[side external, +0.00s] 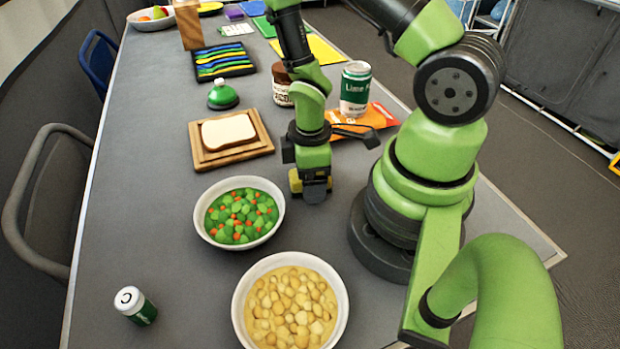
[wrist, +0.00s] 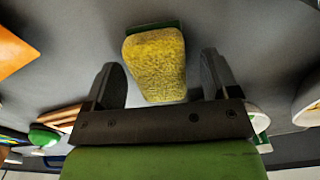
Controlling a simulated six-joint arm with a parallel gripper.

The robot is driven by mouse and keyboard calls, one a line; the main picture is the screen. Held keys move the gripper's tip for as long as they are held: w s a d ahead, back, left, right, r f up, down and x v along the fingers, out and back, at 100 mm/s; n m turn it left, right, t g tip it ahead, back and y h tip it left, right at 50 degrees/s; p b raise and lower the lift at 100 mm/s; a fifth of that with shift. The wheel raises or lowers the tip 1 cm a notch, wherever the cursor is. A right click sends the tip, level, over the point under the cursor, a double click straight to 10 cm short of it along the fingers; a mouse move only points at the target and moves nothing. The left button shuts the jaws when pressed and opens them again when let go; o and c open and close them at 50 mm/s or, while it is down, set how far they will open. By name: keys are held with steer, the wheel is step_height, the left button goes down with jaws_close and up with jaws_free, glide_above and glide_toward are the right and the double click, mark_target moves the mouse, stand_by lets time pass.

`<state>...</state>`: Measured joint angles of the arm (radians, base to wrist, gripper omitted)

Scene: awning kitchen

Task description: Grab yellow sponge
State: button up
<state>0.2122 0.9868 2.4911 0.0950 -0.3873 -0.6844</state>
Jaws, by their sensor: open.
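The yellow sponge (wrist: 155,65) has a green scouring layer along its far edge in the wrist view. It lies on the grey table, mostly between the two dark fingers of my gripper (wrist: 160,76), and a gap shows on each side. My gripper is open and points down. In the side view my gripper (side external: 314,191) is low over the table, right of the bowl of vegetables, and hides most of the sponge. Only small yellow parts of the sponge (side external: 296,181) show beside the fingers.
Close by are a bowl of peas and carrots (side external: 275,225), a bowl of chickpeas (side external: 341,290), and bread on a wooden board (side external: 200,158).

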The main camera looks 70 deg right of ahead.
steer(key=shift+c, duration=0.5)
steer(key=c, duration=0.9)
steer(key=shift+r, duration=0.15)
